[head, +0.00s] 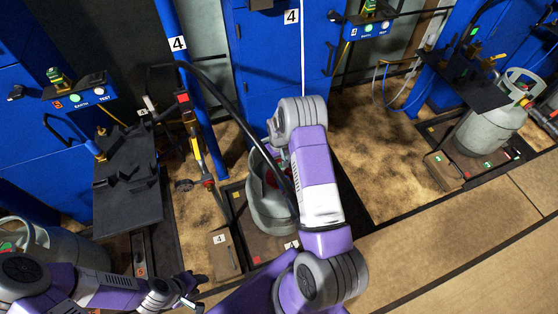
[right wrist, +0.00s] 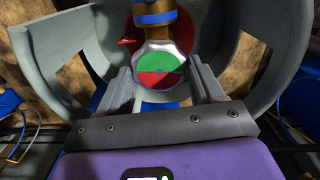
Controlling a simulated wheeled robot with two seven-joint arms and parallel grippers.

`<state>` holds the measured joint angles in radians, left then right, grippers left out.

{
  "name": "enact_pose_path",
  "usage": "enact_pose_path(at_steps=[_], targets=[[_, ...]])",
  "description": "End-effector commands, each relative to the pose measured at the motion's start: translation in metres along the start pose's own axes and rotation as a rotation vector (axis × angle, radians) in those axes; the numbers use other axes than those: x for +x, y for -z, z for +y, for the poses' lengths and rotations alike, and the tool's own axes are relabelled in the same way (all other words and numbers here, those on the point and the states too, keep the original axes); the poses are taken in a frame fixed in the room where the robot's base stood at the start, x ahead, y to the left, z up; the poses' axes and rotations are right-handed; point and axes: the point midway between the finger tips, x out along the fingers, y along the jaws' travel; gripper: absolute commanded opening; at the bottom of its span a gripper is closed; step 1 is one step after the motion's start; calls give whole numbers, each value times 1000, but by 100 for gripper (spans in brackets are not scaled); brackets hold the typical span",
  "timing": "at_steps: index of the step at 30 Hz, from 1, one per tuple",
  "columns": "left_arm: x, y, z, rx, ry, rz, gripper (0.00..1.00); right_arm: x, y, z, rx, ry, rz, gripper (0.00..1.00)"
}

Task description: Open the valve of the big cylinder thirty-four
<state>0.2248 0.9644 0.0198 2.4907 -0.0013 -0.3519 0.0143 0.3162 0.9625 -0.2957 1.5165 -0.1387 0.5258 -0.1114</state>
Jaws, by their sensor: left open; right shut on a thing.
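The grey cylinder (head: 268,212) stands on the middle scale marked 4, largely covered by my right arm in the head view. In the right wrist view its curved grey collar (right wrist: 240,60) surrounds the valve. The valve knob (right wrist: 162,62) is pale with a green and red face, below a brass and blue fitting (right wrist: 153,12). My right gripper (right wrist: 162,80) is shut on the knob, one finger on each side. In the head view its fingers are hidden behind my arm. My left gripper (head: 190,288) is open and empty at the lower left, apart from the cylinder.
Another grey cylinder (head: 492,130) stands on a scale at the right, and one (head: 45,245) at the lower left. A black hose (head: 222,98) runs down to the middle cylinder. A yellow and black tool (head: 195,135) hangs left of it. Blue cabinets stand behind.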

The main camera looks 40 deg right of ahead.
Motion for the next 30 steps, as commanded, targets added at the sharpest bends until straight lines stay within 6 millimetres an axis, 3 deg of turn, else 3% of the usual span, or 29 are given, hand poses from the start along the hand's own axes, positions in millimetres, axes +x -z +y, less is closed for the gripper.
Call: enact_pose_path(at_steps=[4, 5, 9, 20, 30], targets=[[0, 0, 0, 0, 0, 0, 43, 0, 1, 1, 1, -1, 4, 36], [0, 0, 0, 0, 0, 0, 43, 0, 1, 1, 2, -1, 4, 70], [0, 0, 0, 0, 0, 0, 43, 0, 1, 0, 2, -1, 2, 91], [-2, 0, 1, 0, 0, 0, 43, -6, 1, 0, 2, 0, 2, 92], [-20, -1, 8, 0, 0, 0, 43, -61, 0, 0, 2, -1, 2, 92]])
